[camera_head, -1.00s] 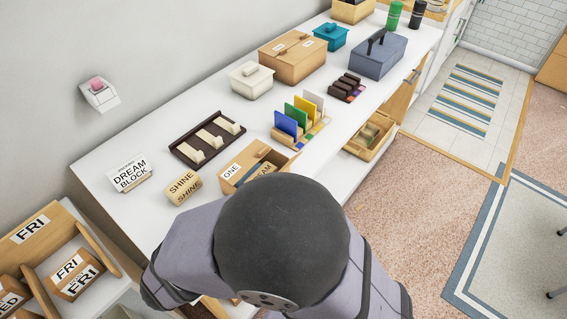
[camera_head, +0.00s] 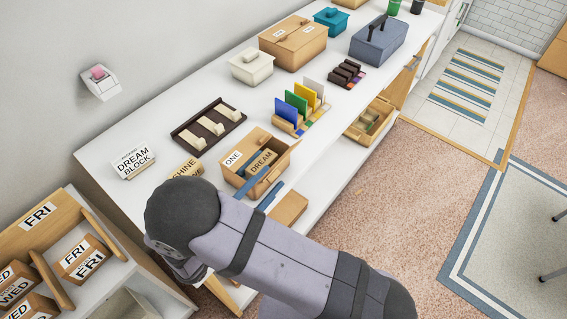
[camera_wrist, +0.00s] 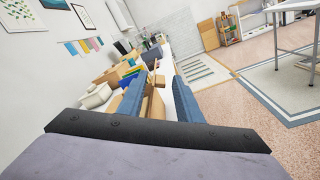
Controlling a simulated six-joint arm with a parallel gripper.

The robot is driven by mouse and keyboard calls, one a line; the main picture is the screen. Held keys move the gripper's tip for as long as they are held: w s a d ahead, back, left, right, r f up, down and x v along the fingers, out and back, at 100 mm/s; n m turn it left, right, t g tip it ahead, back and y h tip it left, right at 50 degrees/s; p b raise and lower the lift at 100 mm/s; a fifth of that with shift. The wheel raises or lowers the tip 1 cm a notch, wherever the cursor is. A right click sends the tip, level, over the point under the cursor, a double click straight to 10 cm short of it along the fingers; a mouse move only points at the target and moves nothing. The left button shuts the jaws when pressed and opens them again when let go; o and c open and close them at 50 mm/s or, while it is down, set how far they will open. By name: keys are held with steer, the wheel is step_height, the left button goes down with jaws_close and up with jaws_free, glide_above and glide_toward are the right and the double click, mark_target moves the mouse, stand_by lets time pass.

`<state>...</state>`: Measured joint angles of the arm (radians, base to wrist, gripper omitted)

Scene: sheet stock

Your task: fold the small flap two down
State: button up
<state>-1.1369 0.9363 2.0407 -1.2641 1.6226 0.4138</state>
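The open cardboard box (camera_head: 277,145), labelled ONE at its left end, stands on the counter with a block marked DREAM inside. A tan panel (camera_head: 290,208) shows at its front right; I cannot tell whether it is a flap of the box. No flap is marked two, so I cannot tell which is small flap two. My gripper (camera_head: 262,180) is at the near side of the box, its blue fingers apart. In the wrist view my gripper (camera_wrist: 160,72) is open, with tan cardboard between and beyond the fingers; contact is unclear. My arm hides part of the box's near side.
A SHINE block (camera_head: 187,168) and a DREAM BLOCK sign (camera_head: 133,163) stand left of the box. A dark tray (camera_head: 209,126) lies behind. Upright coloured cards (camera_head: 297,103) stand to the right, beyond the box. An open drawer (camera_head: 370,120) juts from the counter front.

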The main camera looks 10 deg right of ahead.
steer(key=p+x, duration=0.2)
steer(key=x, duration=0.4)
steer(key=shift+w+d+p, duration=0.25)
steer(key=shift+p, duration=0.15)
